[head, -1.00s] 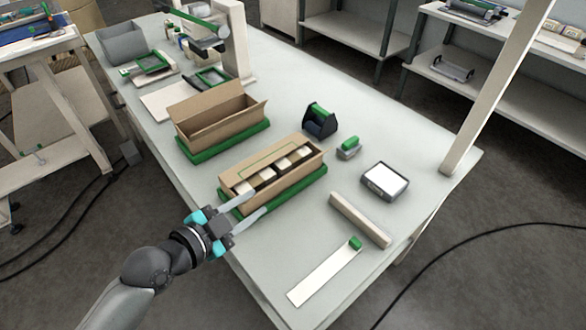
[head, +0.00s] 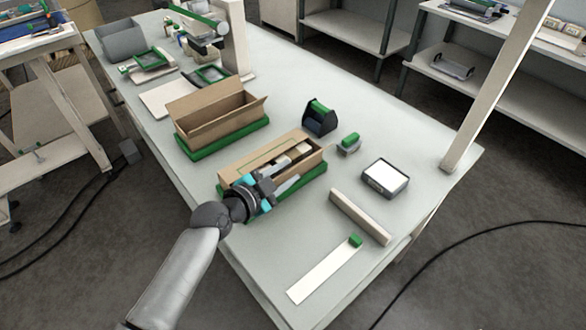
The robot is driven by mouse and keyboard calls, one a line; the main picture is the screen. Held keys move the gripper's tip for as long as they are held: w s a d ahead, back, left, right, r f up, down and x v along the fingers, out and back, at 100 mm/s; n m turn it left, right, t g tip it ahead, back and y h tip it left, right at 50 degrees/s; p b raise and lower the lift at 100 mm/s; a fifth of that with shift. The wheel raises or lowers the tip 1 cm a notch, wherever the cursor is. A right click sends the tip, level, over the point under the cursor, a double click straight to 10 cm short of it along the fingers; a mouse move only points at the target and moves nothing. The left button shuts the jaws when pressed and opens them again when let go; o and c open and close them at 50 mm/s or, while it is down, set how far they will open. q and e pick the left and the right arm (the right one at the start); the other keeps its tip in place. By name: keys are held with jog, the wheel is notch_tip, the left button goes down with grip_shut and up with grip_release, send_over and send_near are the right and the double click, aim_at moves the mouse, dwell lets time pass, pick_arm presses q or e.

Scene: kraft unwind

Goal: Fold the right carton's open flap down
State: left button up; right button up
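The right carton (head: 312,148) is a brown box on a green base (head: 320,173), with blocks in a row inside it. A panel with a green line (head: 255,158) shows along its far side. My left gripper (head: 294,169) reaches over the near side of this carton, its two fingers spread apart and pointing right. Nothing shows between the fingers. The gripper hides the carton's near left part, some blocks and most of the near wall; I cannot tell whether it touches the carton. My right gripper is not in view.
Another open brown carton (head: 215,118) with raised flaps stands behind left on its own green base (head: 215,138). A black tape dispenser (head: 320,119), a green-topped item (head: 349,142), a white-topped device (head: 385,179), a beige bar (head: 360,217) and a white strip (head: 322,273) lie to the right.

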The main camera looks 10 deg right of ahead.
aim_at(289, 171)
pick_arm(q)
jog(key=shift+x, duration=1.5)
grip_shut()
dwell(0.4)
